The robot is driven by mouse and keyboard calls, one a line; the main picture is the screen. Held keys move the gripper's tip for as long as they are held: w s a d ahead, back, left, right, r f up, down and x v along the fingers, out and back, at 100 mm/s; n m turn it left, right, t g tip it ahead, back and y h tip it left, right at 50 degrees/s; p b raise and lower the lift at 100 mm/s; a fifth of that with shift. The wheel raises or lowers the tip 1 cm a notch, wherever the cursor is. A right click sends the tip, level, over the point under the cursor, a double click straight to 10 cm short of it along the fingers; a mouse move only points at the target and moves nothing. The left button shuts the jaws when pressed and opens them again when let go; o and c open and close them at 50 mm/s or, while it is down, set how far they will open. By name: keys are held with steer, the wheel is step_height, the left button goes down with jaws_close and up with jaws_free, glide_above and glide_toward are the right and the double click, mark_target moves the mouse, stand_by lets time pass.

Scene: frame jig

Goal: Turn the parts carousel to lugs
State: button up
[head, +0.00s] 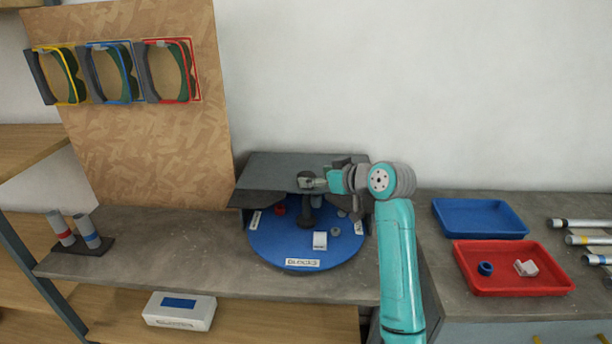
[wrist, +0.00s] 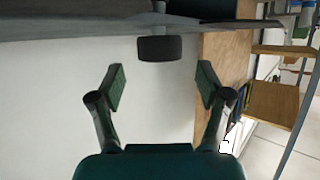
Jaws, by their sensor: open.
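The parts carousel is a round blue turntable (head: 270,245) under a dark grey cover (head: 265,168). Its front label (head: 303,263) reads BLOCKS; the other rim labels are too small to read. A white block (head: 320,240), a red part (head: 279,210) and small grey parts lie on it. A dark post (head: 308,215) rises from its middle. My gripper (head: 310,182) is above the carousel, near the top of the post. In the wrist view my gripper (wrist: 161,80) is open and empty, with a black knob (wrist: 160,48) centred just beyond its fingertips.
A blue tray (head: 480,218) and a red tray (head: 505,285) with small parts stand at right, beside several tubes (head: 580,240). A tube stand (head: 85,246) is at left. The cover overhangs the carousel's back.

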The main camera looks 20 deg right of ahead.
mark_target(308, 176)
steer(key=shift+x, duration=2.35)
jaws_close()
steer(key=n+g+y, duration=0.1)
steer(key=n+y, duration=0.1)
steer(key=shift+n+g+y, duration=0.3)
steer(key=shift+g, duration=0.1)
steer(key=shift+n+g+y, duration=0.9)
steer(key=shift+n, duration=0.2)
